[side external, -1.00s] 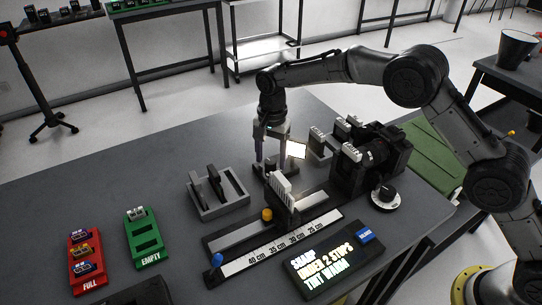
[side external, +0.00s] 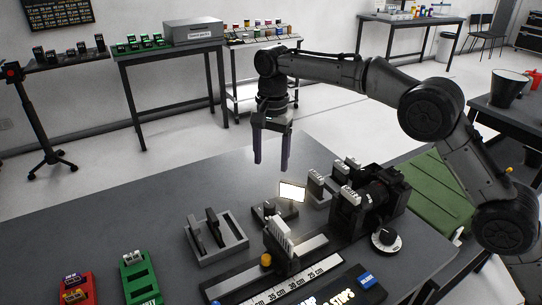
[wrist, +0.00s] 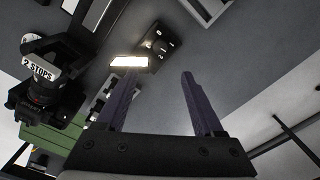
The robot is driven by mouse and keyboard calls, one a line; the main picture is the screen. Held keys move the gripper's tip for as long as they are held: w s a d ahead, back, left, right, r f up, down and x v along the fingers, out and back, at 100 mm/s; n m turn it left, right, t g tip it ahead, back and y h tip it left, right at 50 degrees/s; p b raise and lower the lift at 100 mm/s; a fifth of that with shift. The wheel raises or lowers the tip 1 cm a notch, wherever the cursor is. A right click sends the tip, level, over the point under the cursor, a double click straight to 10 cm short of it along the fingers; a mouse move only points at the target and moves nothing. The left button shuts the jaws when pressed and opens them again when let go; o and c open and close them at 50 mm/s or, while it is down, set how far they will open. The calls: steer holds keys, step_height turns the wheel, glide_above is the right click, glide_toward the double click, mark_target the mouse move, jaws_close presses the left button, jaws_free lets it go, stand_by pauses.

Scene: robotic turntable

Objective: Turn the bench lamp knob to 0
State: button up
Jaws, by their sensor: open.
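The bench lamp's lit white panel (side external: 292,191) stands on the table, with a small dark base box (side external: 266,211) beside it. The panel (wrist: 129,63) and the dark box (wrist: 158,42) also show in the wrist view. A small knob appears on top of that box, but its setting is too small to read. A separate black knob on a white dial (side external: 387,238) stands at the front right, by the camera rig. My gripper (side external: 271,166) points down, open and empty, above and behind the lamp, touching nothing. Its two purple fingers (wrist: 168,78) stand apart in the wrist view.
A grey tray (side external: 232,247) with dark upright pieces lies left of the lamp. The rail with a white card block (side external: 280,231) is in front. The black camera rig (side external: 372,200) stands right. Green and red holders are at front left. The table's back left is clear.

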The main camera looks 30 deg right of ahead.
mark_target(270, 204)
steer(key=shift+r, duration=0.1)
step_height(270, 204, down, 14)
steer(key=m, duration=0.3)
steer(key=shift+a, duration=0.1)
stand_by(0.7)
jaws_close()
